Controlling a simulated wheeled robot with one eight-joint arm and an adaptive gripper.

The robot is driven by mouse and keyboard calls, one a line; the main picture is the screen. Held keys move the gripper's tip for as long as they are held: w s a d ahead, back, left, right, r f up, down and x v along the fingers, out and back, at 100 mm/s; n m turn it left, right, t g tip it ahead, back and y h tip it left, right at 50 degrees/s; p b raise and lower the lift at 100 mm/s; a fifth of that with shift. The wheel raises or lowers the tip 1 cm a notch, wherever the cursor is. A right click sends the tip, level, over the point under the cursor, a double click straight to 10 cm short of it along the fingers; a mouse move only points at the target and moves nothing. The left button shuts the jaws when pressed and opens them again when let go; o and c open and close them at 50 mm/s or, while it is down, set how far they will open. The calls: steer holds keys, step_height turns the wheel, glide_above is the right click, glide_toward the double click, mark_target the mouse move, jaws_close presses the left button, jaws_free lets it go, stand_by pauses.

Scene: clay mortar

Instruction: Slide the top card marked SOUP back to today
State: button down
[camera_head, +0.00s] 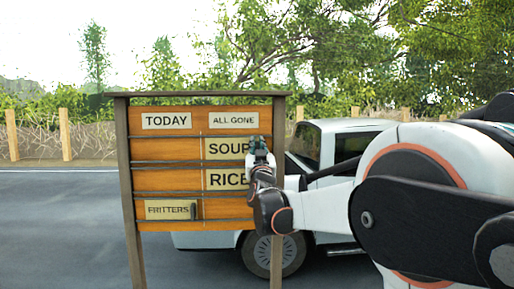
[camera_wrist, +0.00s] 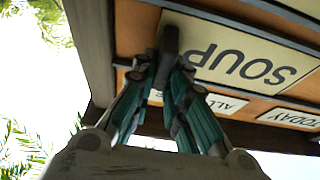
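The SOUP card (camera_head: 226,149) is a cream plate with dark letters in the top card row of the wooden board, at the right under the ALL GONE label (camera_head: 233,119). The TODAY label (camera_head: 166,121) heads the left column, and the row below it is bare. My gripper (camera_head: 259,150) is at the card's right end. In the wrist view, the SOUP card (camera_wrist: 235,60) appears upside down, and its dark upright knob (camera_wrist: 169,42) stands between my teal fingers (camera_wrist: 167,72). The fingers look closed in on the knob; their exact contact is partly hidden.
The RICE card (camera_head: 226,180) sits at the right in the row below. The FRITTERS card (camera_head: 168,210) is at the lower left, with its own knob (camera_head: 193,211). Wooden posts flank the board (camera_head: 160,181). A pickup truck (camera_head: 325,150) stands behind it.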

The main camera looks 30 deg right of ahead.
steer(key=w+a, duration=0.3)
steer(key=a, duration=0.4)
steer(key=w+a+b, duration=0.1)
steer(key=w+a, duration=0.1)
steer(key=a, duration=0.5)
steer(key=w+a+b, duration=0.1)
steer(key=w+a, duration=0.2)
steer(key=a, duration=0.4)
steer(key=shift+w, duration=0.35)
steer(key=shift+r, duration=0.1)
steer(key=c, duration=1.6)
jaws_free()
steer(key=shift+a, duration=0.1)
steer(key=shift+c, duration=0.2)
steer(key=shift+w+a, duration=0.1)
steer(key=shift+a, duration=0.05)
steer(key=v, duration=1.2)
